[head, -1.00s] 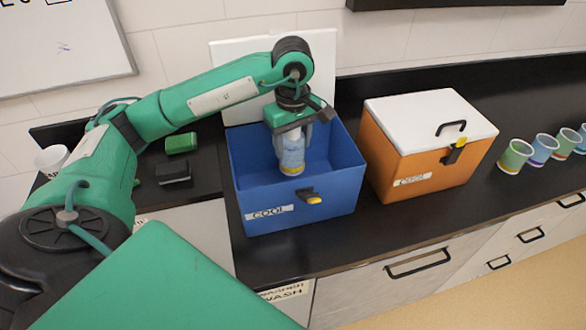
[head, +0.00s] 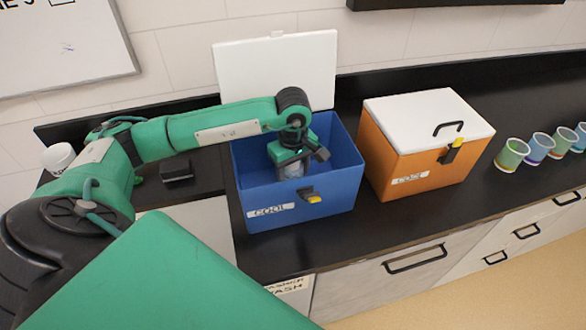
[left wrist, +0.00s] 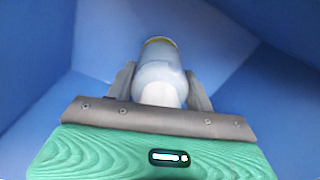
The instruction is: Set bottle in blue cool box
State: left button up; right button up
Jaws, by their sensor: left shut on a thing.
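The blue cool box (head: 335,193) stands open on the dark counter, its white lid raised at the back. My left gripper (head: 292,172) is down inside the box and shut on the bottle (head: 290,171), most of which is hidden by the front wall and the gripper. In the left wrist view the pale bottle (left wrist: 160,72) is between the two grey fingers (left wrist: 160,88), with blue walls around it. I cannot tell whether its base touches the box floor. My right gripper is not in view.
An orange cool box (head: 410,170) with its white lid shut stands just right of the blue one. Several coloured cups (head: 511,154) stand further right. A dark block (head: 176,172) and a white container (head: 58,157) are at the left.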

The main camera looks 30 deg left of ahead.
pick_arm(q)
jog(key=shift+f, duration=0.15)
jog(key=o, duration=1.1)
jog(key=shift+r, duration=0.6)
notch_tip(320, 180, up, 11)
jog(key=b, duration=0.3)
jog(key=shift+r, duration=0.1)
